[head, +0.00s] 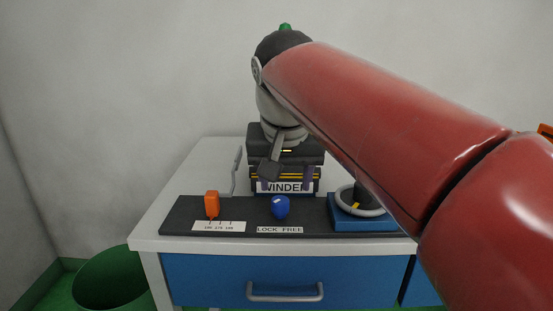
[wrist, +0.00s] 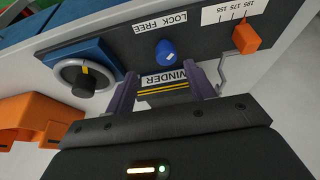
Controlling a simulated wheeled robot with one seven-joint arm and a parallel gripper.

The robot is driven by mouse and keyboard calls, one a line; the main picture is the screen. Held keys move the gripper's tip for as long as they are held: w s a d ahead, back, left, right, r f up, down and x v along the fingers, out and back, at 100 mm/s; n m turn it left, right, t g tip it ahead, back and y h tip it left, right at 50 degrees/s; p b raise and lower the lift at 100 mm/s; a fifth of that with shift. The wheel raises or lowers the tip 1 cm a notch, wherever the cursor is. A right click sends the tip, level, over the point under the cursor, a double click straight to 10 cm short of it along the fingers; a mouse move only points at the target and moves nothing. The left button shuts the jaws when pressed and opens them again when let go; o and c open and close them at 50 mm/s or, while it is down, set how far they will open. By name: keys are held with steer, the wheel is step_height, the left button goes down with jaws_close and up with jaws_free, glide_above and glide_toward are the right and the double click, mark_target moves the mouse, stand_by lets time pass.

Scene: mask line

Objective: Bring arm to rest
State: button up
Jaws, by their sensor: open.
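My red arm crosses the head view from the lower right to the upper middle, and its wrist bends down over the bench. My gripper (head: 289,172) hangs in front of the box labelled WINDER, near the back of the black control panel. In the wrist view my gripper (wrist: 161,88) has two purple fingers spread apart with nothing held between them. The WINDER label (wrist: 162,79) shows beyond the gap between them. I cannot tell how far the fingers are from the box.
The panel (head: 240,212) carries an orange slider (head: 211,204), a blue LOCK FREE knob (head: 280,207) and a dial on a blue base (head: 365,225). A bent grey lever (head: 237,170) stands left of the gripper. A green bin (head: 110,277) is at lower left. Orange bins (wrist: 40,115) show in the wrist view.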

steer(key=s+d+f, duration=0.6)
steer(key=s+f, duration=0.2)
steer(key=f, duration=0.1)
steer(key=s+d+f+t, duration=0.1)
steer(key=s+d+f, duration=0.6)
steer(key=f, duration=0.3)
steer(key=shift+s+f, duration=0.25)
steer(key=shift+s, duration=0.2)
